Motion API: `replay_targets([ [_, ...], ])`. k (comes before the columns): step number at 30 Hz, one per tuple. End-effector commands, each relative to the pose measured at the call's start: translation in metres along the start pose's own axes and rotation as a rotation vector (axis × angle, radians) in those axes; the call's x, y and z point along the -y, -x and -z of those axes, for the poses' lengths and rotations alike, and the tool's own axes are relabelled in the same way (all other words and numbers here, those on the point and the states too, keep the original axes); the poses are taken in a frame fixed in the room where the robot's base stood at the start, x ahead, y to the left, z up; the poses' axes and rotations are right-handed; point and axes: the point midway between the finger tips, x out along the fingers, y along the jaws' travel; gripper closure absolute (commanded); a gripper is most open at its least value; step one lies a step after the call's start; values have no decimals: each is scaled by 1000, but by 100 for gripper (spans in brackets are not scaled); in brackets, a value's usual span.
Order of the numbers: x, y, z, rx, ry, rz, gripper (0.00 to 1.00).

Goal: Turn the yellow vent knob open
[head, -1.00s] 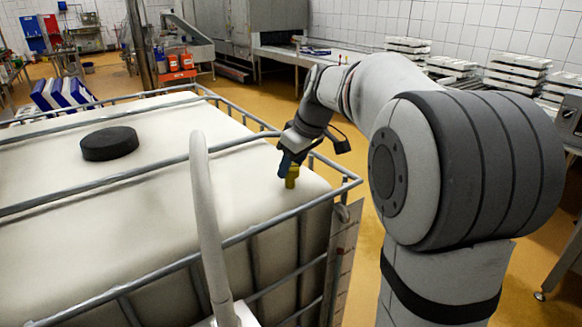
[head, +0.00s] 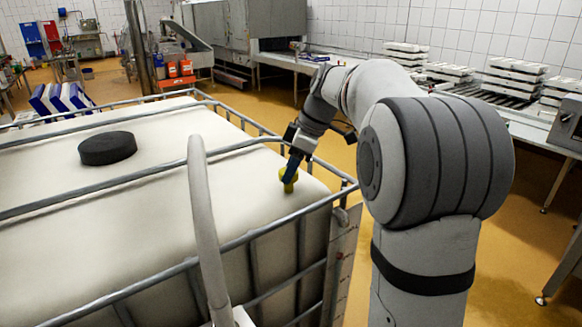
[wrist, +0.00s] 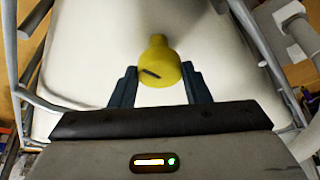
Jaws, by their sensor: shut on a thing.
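The yellow vent knob (head: 282,174) stands on the white tank top (head: 225,170) near its right corner. In the wrist view the knob (wrist: 160,66) shows a rounded body, a narrower neck toward the top of the picture and a short dark mark. My gripper (wrist: 161,84) is shut on the knob, one dark finger at each side. In the head view my gripper (head: 290,176) comes down on the knob from above, and a finger hides part of it.
Metal cage bars (head: 122,178) run around and over the tank. A grey curved pipe (head: 205,220) rises in front. A black round lid (head: 107,148) sits on the tank top at left.

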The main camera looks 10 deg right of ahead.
Motion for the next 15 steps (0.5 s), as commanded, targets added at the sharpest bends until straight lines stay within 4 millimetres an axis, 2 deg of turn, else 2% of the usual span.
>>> replay_targets([
  [10,1,-2,0,1,2,6,80],
  [11,1,-2,0,2,2,6,55],
  [15,1,-1,0,1,2,4,43],
])
